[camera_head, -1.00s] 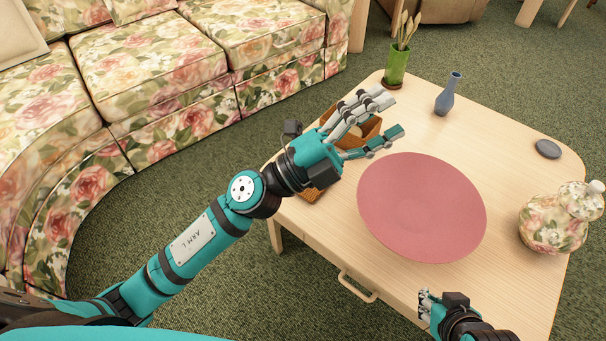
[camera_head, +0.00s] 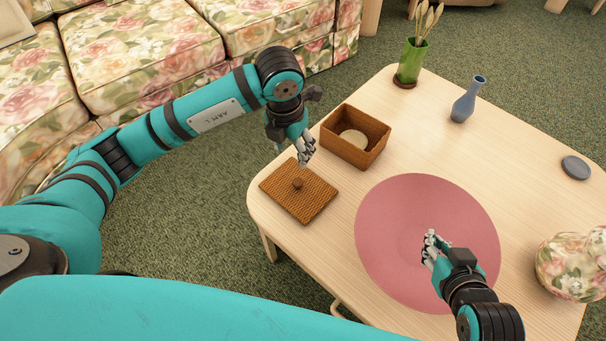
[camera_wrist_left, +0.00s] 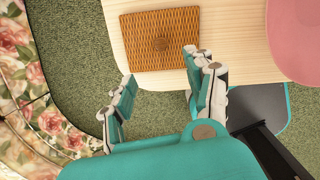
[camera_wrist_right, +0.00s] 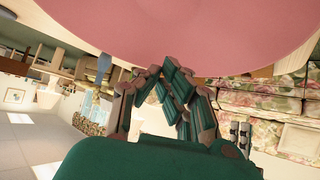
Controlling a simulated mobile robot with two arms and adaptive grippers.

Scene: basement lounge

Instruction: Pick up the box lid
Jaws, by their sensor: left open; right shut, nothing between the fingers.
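The box lid (camera_head: 311,199) is a flat brown woven square with a small round knob. It lies on the table's near left corner and also shows in the left wrist view (camera_wrist_left: 143,52). The open woven box (camera_head: 343,127) stands just behind it with a pale round item (camera_head: 354,140) inside. My left gripper (camera_head: 306,158) is above the table's left edge, by the lid's far side, apart from the lid. It is open and empty in the left wrist view (camera_wrist_left: 163,98). My right gripper (camera_head: 430,243) is shut and empty over the pink round mat.
The pink round mat (camera_head: 390,230) covers the table's middle. A green vase (camera_head: 411,62), a blue vase (camera_head: 465,104), a grey disc (camera_head: 576,167) and a floral jar (camera_head: 572,265) stand farther back and right. A floral sofa (camera_head: 150,45) is at the left.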

